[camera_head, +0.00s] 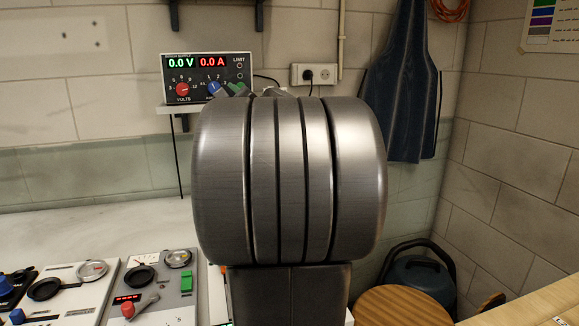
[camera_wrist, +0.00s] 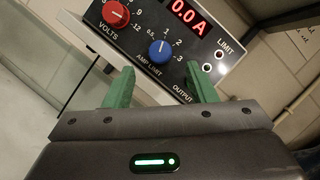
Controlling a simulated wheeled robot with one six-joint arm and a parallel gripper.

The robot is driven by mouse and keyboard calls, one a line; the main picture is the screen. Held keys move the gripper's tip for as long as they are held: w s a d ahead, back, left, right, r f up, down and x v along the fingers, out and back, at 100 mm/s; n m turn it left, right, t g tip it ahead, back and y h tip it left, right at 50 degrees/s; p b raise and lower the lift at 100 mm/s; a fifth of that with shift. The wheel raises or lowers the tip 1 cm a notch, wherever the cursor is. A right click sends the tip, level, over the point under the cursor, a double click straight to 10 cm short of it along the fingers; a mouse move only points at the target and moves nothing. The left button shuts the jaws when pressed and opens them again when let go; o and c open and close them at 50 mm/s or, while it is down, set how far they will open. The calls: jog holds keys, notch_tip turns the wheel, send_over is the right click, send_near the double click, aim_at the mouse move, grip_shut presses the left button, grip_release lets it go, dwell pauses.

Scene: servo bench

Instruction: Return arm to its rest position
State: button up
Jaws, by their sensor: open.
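My gripper (camera_wrist: 155,92) shows in the wrist view with its two green fingers apart and nothing between them. It faces the power supply (camera_wrist: 232,70), whose lower panel lies just beyond the fingertips. The supply's red volts knob (camera_wrist: 117,14) and blue amp limit knob (camera_wrist: 159,50) are in that view. In the head view the power supply (camera_head: 207,66) stands on a wall shelf and reads 0.0 V and 0.0 A. I cannot tell whether the fingers touch the supply.
Control panels with knobs and gauges (camera_head: 158,288) lie on the bench (camera_head: 90,228) at lower left. A wall socket (camera_head: 315,74) is right of the supply. A blue apron (camera_head: 403,85) hangs at right. A round wooden stool (camera_head: 405,305) stands at lower right.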

aim_at(216, 87)
jog(key=b+v, duration=0.1)
jog(key=v, duration=0.8)
jog(key=p+x, duration=0.1)
jog(key=x, duration=0.6)
jog(key=p+x, duration=0.2)
jog(key=x, duration=0.6)
jog(key=shift+r, duration=0.2)
jog(key=n+p, duration=0.1)
jog(key=n+g+p, duration=0.1)
jog(key=p, duration=0.1)
jog(key=shift+s+d+r+y, duration=0.1)
jog(key=shift+s+y, duration=0.1)
jog(key=shift+y, duration=0.1)
jog(key=n+g+p, duration=0.1)
jog(key=n+p, duration=0.2)
jog(key=p, duration=0.1)
jog(key=n+g+p, duration=0.1)
jog(key=n+p, duration=0.1)
jog(key=p, duration=0.2)
jog(key=n+g+p, duration=0.1)
jog(key=n+p, duration=0.1)
jog(key=p, duration=0.3)
jog(key=shift+r+n, duration=0.2)
jog(key=shift+n, duration=0.2)
jog(key=b+v, duration=0.4)
jog(key=v, duration=0.9)
jog(key=shift+s, duration=0.15)
jog(key=shift+f, duration=0.15)
